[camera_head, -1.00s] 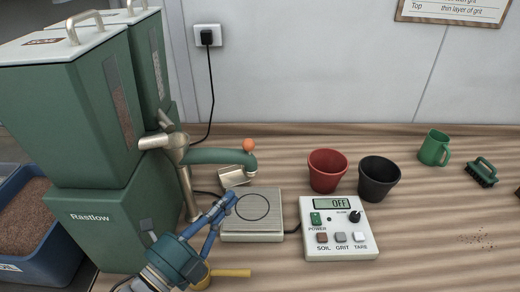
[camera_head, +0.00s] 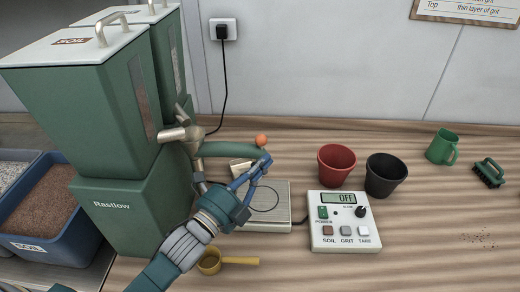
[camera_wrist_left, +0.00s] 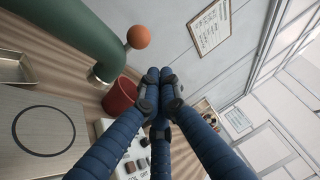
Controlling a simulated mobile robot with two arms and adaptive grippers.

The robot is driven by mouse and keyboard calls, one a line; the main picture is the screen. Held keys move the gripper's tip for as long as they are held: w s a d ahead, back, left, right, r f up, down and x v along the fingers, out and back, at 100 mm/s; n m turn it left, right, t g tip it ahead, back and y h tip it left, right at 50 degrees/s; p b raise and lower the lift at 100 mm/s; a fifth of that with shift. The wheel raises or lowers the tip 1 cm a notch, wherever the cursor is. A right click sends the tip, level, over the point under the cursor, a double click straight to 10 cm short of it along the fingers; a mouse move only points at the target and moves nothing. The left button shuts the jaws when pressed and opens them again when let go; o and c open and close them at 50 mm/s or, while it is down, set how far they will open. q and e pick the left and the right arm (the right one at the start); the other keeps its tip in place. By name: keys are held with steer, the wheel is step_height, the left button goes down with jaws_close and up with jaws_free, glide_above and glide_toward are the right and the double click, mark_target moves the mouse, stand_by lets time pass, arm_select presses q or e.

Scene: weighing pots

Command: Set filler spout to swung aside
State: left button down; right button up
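The filler spout (camera_head: 228,149) is a green curved arm on a metal pivot beside the green hopper. It extends right, toward the back of the scale, with an orange knob (camera_head: 262,139) on its end. My left gripper (camera_head: 264,160) is just below and in front of the knob in the head view, partly covering the spout's end. In the left wrist view the spout (camera_wrist_left: 75,38) and knob (camera_wrist_left: 138,37) are left of my fingers (camera_wrist_left: 159,77), with a visible gap. The blue fingertips are together with nothing between them. My right gripper is not in view.
The scale (camera_head: 282,197) lies below the spout, with a control box (camera_head: 343,222) reading OFF at its right. A red pot (camera_head: 336,165) and a black pot (camera_head: 384,175) stand behind the box. A yellow scoop (camera_head: 212,262) lies near my left arm.

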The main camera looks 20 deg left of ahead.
arm_select(q)
steer(key=shift+w+a+r+p, duration=0.15)
steer(key=shift+w+a, duration=0.25)
steer(key=shift+w, duration=0.2)
steer(key=shift+w+a+r+p, duration=0.15)
steer(key=shift+w+a, duration=0.2)
steer(key=shift+w, duration=0.2)
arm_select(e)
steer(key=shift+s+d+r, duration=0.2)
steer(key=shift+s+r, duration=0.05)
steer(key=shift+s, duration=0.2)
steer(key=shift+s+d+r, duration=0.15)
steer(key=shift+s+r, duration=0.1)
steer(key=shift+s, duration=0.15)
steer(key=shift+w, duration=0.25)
